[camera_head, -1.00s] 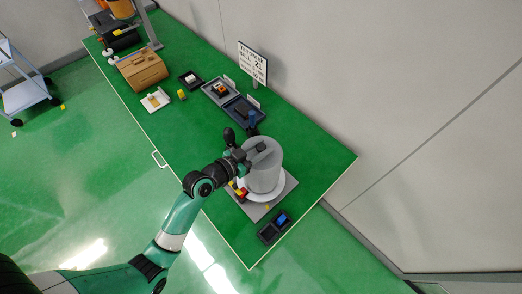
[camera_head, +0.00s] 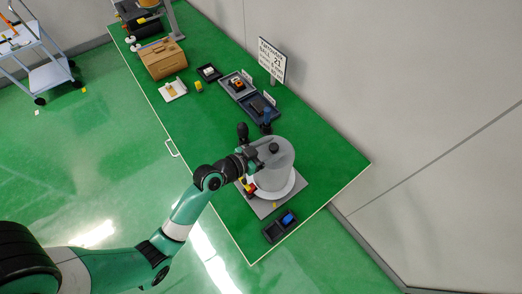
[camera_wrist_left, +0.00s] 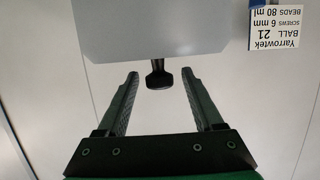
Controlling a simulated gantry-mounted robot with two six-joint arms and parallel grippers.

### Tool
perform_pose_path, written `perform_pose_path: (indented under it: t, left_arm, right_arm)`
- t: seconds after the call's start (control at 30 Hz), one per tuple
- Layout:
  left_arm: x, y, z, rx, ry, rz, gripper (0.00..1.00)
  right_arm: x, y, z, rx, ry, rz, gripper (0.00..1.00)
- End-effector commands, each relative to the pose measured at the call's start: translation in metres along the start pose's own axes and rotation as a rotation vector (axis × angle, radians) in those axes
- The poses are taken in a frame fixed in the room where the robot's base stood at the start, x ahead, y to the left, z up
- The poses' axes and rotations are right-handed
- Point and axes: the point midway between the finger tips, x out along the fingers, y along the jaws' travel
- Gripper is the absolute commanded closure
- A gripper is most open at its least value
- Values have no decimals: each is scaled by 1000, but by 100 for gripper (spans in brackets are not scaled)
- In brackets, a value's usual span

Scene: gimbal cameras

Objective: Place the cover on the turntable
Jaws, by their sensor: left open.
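The cover (camera_head: 272,172), a grey cylinder with a dark knob (camera_head: 274,148) on top, stands upright over the white turntable disc (camera_head: 289,190). The disc's rim shows around its foot. My left gripper (camera_head: 257,153) is at the left of the cover's top, beside the knob. In the left wrist view, my left gripper's fingers (camera_wrist_left: 160,76) are spread, with the knob (camera_wrist_left: 158,78) showing near the tips and apart from both. The cover (camera_wrist_left: 150,28) fills the upper middle there. The contact between cover and disc is partly hidden by the arm. My right gripper is out of view.
The turntable's grey base plate (camera_head: 295,186) lies near the table's front corner, with a dark tray (camera_head: 281,226) holding something blue in front. Dark trays (camera_head: 261,106), a sign (camera_head: 271,60) and a brown box (camera_head: 163,59) are farther back. The green table's right side is clear.

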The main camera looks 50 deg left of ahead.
Motion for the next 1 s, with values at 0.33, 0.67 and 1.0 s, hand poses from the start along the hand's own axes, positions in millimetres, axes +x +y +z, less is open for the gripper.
perform_pose_path:
  t: [0.33, 0.67, 1.0]
  left_arm:
    - [-80, -1, 2, -3, -3, -4, 32]
    - [-115, 0, 0, 0, 0, 0, 32]
    - [-114, 0, -2, 3, 4, 0, 32]
  right_arm:
    - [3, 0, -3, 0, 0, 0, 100]
    - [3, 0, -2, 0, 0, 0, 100]
    - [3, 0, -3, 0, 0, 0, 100]
